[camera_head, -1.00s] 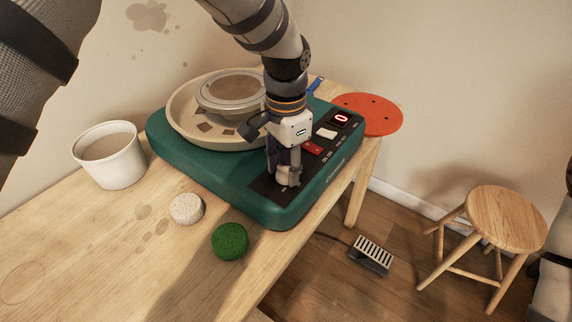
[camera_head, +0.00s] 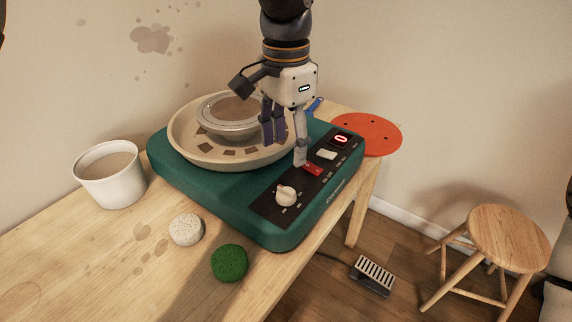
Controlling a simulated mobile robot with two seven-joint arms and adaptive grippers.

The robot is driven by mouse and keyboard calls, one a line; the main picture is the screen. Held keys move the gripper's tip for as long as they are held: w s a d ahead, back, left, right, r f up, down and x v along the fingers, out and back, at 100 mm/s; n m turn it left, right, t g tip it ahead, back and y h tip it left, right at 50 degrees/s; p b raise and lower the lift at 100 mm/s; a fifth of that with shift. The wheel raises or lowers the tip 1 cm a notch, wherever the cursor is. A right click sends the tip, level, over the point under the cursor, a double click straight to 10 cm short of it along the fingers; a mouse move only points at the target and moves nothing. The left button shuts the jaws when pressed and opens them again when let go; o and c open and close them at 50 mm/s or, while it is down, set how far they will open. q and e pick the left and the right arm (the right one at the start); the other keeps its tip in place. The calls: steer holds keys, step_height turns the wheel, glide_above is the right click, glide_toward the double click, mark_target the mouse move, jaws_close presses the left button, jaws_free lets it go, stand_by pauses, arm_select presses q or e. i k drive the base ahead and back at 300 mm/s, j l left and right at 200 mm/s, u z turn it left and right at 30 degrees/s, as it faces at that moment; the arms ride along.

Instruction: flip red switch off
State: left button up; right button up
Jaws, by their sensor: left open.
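The red switch (camera_head: 313,169) sits on the black control panel of the green pottery wheel (camera_head: 215,193), between a white dial (camera_head: 286,195) and a white button (camera_head: 327,154). My left gripper (camera_head: 286,152) points down over the wheel and panel with its fingers apart and nothing between them. Its right fingertip is at the left end of the red switch; I cannot tell whether it touches. My right gripper is not in view.
A white bucket (camera_head: 110,176), a pale sponge (camera_head: 186,229) and a green sponge (camera_head: 229,263) stand on the wooden table (camera_head: 100,260). An orange disc (camera_head: 368,135) lies at the far end. A stool (camera_head: 508,239) and foot pedal (camera_head: 373,275) are on the floor.

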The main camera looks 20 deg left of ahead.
mark_target(316, 170)
steer(key=k+l, duration=0.2)
steer(key=k, duration=0.3)
steer(key=k+l, duration=0.2)
steer(key=k, duration=0.25)
